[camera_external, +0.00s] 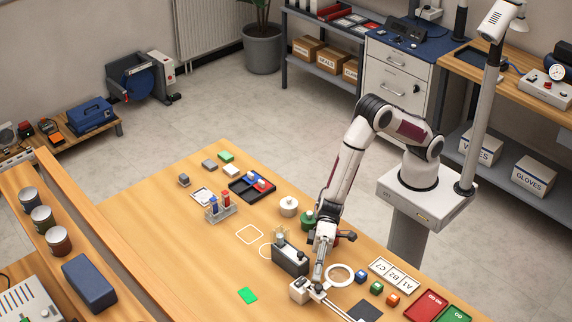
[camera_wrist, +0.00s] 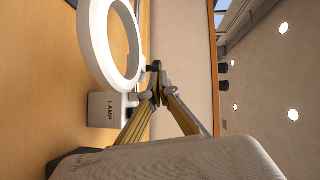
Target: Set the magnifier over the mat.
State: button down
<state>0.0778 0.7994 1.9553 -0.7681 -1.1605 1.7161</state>
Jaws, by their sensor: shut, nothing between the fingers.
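The magnifier is a white ring lamp. Its ring (camera_external: 341,265) stands above the table beside its white base (camera_external: 299,291) in the external view. In the wrist view, the ring (camera_wrist: 88,42) is large at upper left, with the base marked LAMP (camera_wrist: 107,110) below it. A dark grey square (camera_external: 366,311), which looks like the mat, lies at the front edge of the picture, right of the base. My gripper (camera_external: 318,276) points down between the base and ring. In the wrist view its fingertips (camera_wrist: 157,76) are together and empty, close beside the ring; contact is unclear.
A dark grey box (camera_external: 290,257) stands close to the left of my gripper. Small coloured cubes (camera_external: 376,287), a labelled white tray (camera_external: 394,273) and red and green trays (camera_external: 427,306) lie to the right.

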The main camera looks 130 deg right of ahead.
aim_at(341, 268)
jog(key=a, duration=1.1)
jog(key=shift+a, duration=0.3)
jog(key=d, duration=0.3)
jog(key=s+d, duration=0.1)
jog(key=shift+d+r, duration=0.15)
jog(key=shift+r, duration=0.25)
jog(key=v, duration=0.7)
jog(key=shift+s, duration=0.2)
jog(key=shift+v, duration=1.1)
